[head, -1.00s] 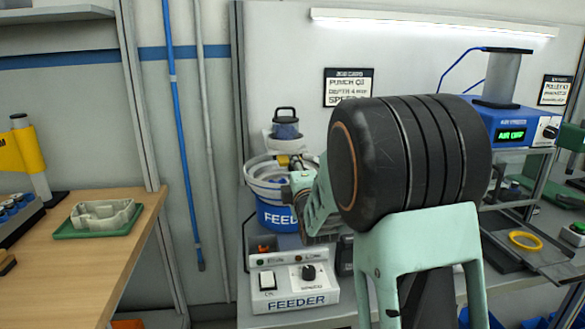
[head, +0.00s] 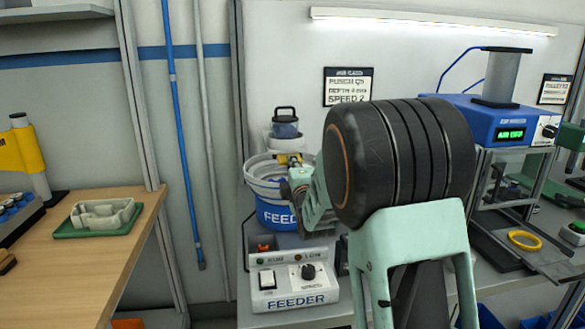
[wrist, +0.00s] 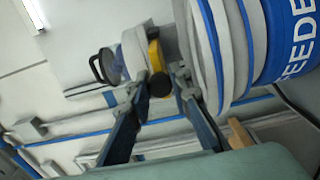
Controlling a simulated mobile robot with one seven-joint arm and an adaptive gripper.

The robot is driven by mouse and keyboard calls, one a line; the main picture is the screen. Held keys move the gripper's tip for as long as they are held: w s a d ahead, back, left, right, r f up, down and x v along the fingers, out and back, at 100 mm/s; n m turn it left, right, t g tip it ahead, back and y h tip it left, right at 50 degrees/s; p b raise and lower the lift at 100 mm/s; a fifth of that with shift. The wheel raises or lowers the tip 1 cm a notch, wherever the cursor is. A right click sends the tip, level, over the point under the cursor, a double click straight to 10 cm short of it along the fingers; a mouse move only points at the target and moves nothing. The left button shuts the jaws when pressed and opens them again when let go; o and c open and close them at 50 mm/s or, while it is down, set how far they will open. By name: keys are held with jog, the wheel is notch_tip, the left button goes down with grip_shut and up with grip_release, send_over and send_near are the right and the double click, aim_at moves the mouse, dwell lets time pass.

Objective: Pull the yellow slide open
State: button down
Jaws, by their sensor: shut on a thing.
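The yellow slide (head: 291,158) sits on the feeder, between the blue-and-white bowl (head: 272,213) and the clear-and-blue container above it. It is small and partly hidden by my gripper in the head view. In the wrist view the yellow slide (wrist: 155,52) shows as a strip with a dark round knob (wrist: 160,85) at its near end. My gripper (wrist: 161,84) has one finger on each side of this knob and is shut on it. In the head view my gripper (head: 298,177) is at the bowl's right side, partly covered by my own arm.
The feeder's control box (head: 293,285) with a switch and dial stands below the bowl. A blue press (head: 500,122) stands at right, with a yellow ring (head: 524,240) below it. A wooden table (head: 85,265) with a green tray (head: 97,232) is at left.

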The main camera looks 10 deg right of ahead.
jog(key=shift+s, duration=0.1)
jog(key=s+b, duration=0.4)
jog(key=s, duration=0.1)
jog(key=shift+f, duration=0.15)
jog(key=c, duration=1.8)
grip_release()
jog(key=shift+s, duration=0.15)
jog(key=shift+o, duration=0.2)
jog(key=s, duration=0.7)
jog(key=shift+s, duration=0.25)
